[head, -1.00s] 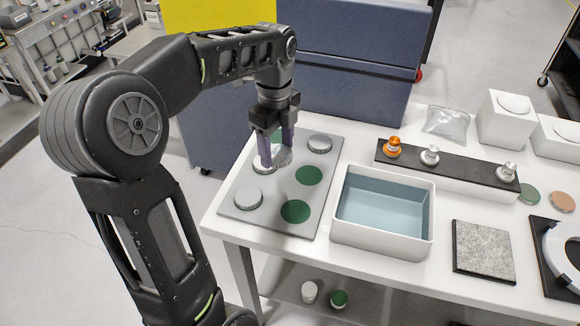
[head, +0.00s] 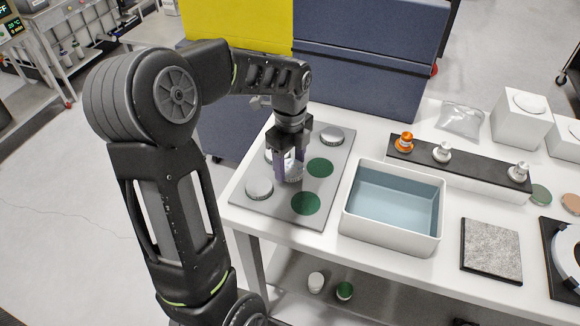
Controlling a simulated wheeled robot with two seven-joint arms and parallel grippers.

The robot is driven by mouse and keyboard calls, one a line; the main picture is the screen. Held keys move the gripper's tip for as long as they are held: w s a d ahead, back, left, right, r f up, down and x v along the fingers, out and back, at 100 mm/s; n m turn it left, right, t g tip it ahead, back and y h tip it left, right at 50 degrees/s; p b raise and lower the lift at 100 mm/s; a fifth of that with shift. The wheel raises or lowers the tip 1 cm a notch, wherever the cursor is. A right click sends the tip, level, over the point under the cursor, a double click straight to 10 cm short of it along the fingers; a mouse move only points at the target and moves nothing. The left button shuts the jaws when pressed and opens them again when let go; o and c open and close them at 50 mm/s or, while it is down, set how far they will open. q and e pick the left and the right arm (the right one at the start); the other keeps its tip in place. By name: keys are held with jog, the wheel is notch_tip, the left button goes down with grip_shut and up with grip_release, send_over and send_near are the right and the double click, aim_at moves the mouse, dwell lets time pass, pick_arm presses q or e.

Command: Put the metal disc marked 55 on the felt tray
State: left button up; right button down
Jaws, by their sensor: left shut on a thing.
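My left gripper (head: 291,168) is shut on a metal disc (head: 293,175), just over the grey plate (head: 283,209); I cannot tell whether the disc touches the plate. Other metal discs sit on the plate at its front left (head: 259,188) and back right (head: 331,135), and one is partly hidden behind the gripper (head: 269,155). No number is readable on any disc. Two green round spots (head: 320,167) (head: 305,203) on the plate are bare. A speckled grey square with a dark rim (head: 490,250), which looks like the felt tray, lies empty at right. My right gripper is out of view.
A white tub (head: 391,237) with a bluish inside stands between plate and felt tray. Behind it is a black-topped block with an orange and two silver knobs (head: 460,163). A clear bag (head: 461,119) and white boxes (head: 521,122) stand at the back. A ringed fixture (head: 562,258) is at far right.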

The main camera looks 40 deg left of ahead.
pick_arm(q)
notch_tip(320, 180, down, 2)
jog(key=shift+f, duration=0.15)
jog(key=o, duration=1)
